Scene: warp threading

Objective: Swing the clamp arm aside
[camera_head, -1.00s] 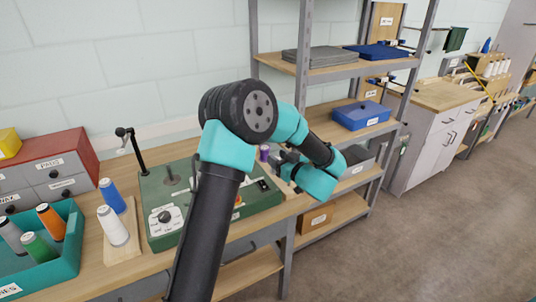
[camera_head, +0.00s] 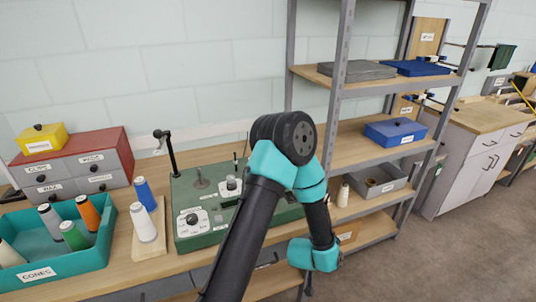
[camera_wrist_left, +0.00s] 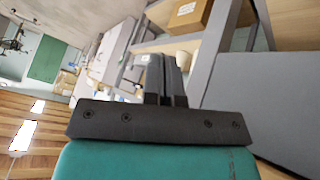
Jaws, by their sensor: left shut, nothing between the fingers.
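A green machine box (camera_head: 190,240) with dials and knobs stands on the wooden bench. A black post with a short arm at its top (camera_head: 164,138) rises at its back left and seems to be the clamp arm. My left arm crosses in front of the box's right part and hides it. Its forearm hangs down at the right, in front of the shelf and away from the post. In the left wrist view my left gripper (camera_wrist_left: 167,62) is shut, with nothing between its fingers. My right gripper is in neither view.
A cone (camera_head: 144,224) stands on a wooden board left of the box. A teal tray (camera_head: 60,270) of cones and a red drawer unit (camera_head: 120,148) stand farther left. A metal shelf (camera_head: 341,75) with a blue box (camera_head: 395,131) is close to my forearm. Open floor lies right.

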